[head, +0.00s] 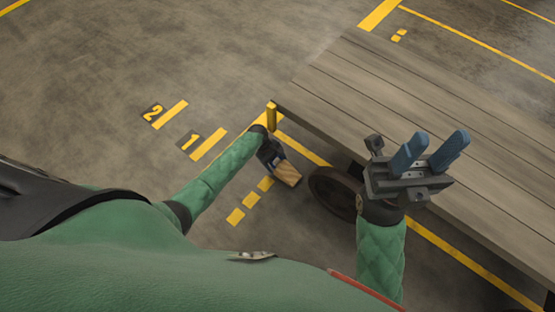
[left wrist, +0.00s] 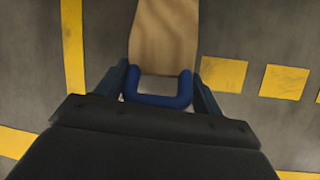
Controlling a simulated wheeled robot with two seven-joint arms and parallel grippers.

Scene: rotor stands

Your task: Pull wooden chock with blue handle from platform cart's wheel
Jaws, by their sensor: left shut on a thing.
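The wooden chock (head: 288,175) is a light wood block left of the platform cart's dark wheel (head: 332,192), with a narrow strip of floor showing between them in the head view. My left gripper (head: 272,157) is shut on the chock's blue handle. In the left wrist view the U-shaped blue handle (left wrist: 158,101) sits between the two fingers, and the wooden body (left wrist: 164,38) extends away from it. The wheel is not in the left wrist view. My right gripper (head: 430,152), with blue fingers apart, is open and empty above the cart's plank deck (head: 400,95).
A yellow post (head: 271,116) stands at the deck's near left corner, close to my left forearm. Yellow floor dashes (head: 236,216) and numbered markings (head: 208,144) are flat on the concrete. The floor to the left is clear.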

